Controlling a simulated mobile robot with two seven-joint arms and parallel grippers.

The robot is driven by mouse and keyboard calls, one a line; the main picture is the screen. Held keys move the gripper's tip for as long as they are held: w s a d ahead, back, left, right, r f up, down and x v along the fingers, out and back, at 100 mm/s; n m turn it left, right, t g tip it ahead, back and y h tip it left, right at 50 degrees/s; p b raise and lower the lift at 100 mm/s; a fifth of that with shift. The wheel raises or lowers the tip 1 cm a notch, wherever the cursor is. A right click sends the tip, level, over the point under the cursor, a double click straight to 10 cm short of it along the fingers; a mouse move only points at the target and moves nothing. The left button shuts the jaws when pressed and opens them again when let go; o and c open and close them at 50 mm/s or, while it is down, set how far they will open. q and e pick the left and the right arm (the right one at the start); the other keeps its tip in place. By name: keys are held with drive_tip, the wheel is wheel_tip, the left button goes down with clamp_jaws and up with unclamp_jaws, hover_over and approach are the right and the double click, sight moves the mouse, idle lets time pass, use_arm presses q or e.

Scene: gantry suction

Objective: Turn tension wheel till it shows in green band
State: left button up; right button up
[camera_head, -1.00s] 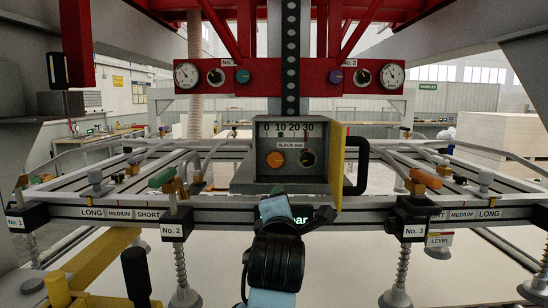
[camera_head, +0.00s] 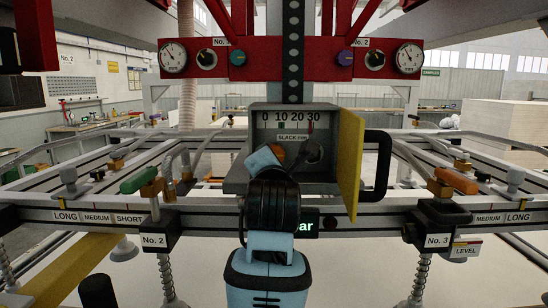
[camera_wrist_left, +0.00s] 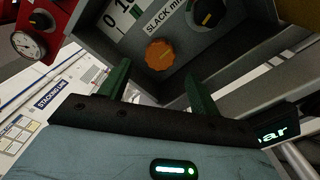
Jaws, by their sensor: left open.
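The tension wheel is an orange ribbed knob (camera_wrist_left: 160,54) on the face of a grey open-fronted box (camera_head: 235,180). In the head view the wheel (camera_head: 278,149) is partly hidden by my left gripper. Above it is a scale (camera_head: 290,117) marked 0 to 30, labelled SLACK mm, with a small dark green patch near 10. Its pointer is too small to read. My left gripper (camera_wrist_left: 157,68) is open, its two green fingers pointing at the wheel from below, one to each side. I cannot tell whether they touch it. My right gripper is not in view.
A dark knob (camera_wrist_left: 208,14) sits right of the wheel. The box has a yellow side panel (camera_head: 350,160) standing open on the right and a black handle (camera_head: 381,165). A rail (camera_head: 350,213) with No. 2 and No. 3 blocks crosses below. Red gauge panel (camera_head: 290,60) hangs behind.

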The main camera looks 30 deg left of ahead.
use_arm(q)
drive_tip(key=shift+x, duration=2.7)
drive_tip(key=c, duration=1)
